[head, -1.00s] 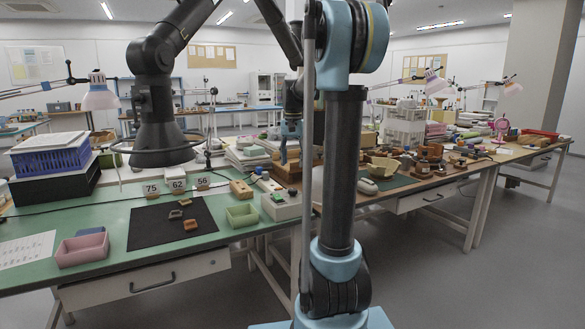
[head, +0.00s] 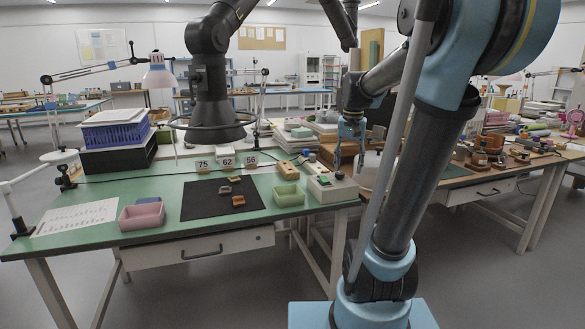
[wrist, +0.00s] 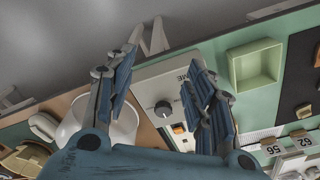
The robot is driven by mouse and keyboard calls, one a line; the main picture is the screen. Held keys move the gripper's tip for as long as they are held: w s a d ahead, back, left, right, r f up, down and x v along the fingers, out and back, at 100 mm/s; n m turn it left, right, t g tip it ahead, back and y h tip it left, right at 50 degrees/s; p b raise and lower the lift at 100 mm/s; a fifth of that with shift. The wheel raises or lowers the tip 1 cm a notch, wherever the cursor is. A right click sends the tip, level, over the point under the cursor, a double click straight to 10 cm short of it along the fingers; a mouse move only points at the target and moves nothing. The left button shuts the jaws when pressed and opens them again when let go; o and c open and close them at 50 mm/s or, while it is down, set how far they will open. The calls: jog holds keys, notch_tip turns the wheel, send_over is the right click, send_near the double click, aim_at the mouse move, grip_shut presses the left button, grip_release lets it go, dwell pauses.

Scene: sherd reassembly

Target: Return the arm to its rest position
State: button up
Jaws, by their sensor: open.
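My gripper (head: 350,162) hangs over the right end of the green bench, fingers pointing down, near the grey control box (head: 332,188). In the wrist view my gripper (wrist: 162,62) has its two blue fingers spread apart, with nothing between them. The control box (wrist: 160,88) with a black knob shows below and between the fingers, apart from them. My arm stands at the right of the head view and partly covers the benches behind. Small sherds (head: 238,201) lie on the black mat (head: 195,207), clear of my gripper.
A green tray (head: 288,196) and a pink tray (head: 141,216) flank the mat. Number cards (head: 227,162), a magnifier lamp (head: 212,125) and a blue basket (head: 115,134) stand behind. A white bowl (wrist: 122,120) is near the left finger in the wrist view.

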jog(key=s+f+n+t, duration=0.1)
jog(key=s+f+n, duration=0.2)
jog(key=s+f, duration=1.3)
jog(key=s, duration=0.4)
jog(key=shift+s+f+n, duration=0.15)
jog(key=shift+f+n, duration=0.15)
jog(key=shift+w+a+f, duration=0.1)
jog(key=shift+w+f, duration=0.1)
jog(key=shift+w, duration=0.25)
